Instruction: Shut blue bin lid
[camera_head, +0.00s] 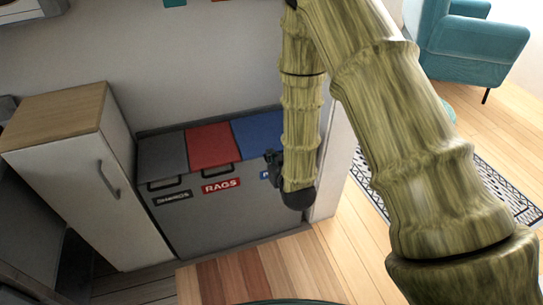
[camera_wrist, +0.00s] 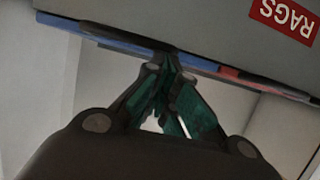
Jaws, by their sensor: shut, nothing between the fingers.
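The blue bin lid (camera_head: 258,132) is the right one of three lids on a grey bin unit. It looks flat and level with the red lid beside it; my arm hides its right part, so a small gap cannot be ruled out. My gripper (camera_head: 272,158) is at the lid's front edge, its fingers shut and empty. In the wrist view the picture is upside down; the shut fingertips (camera_wrist: 168,62) are at or very near the front edge of the blue lid (camera_wrist: 100,36). Whether they touch it is unclear.
The red lid (camera_head: 210,143) and grey lid (camera_head: 162,153) lie flat to the left, with a RAGS label (camera_head: 221,185) below the red one. A white cabinet (camera_head: 110,190) stands at left. Wooden floor (camera_head: 335,255) is open in front; a teal armchair (camera_head: 475,45) stands far right.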

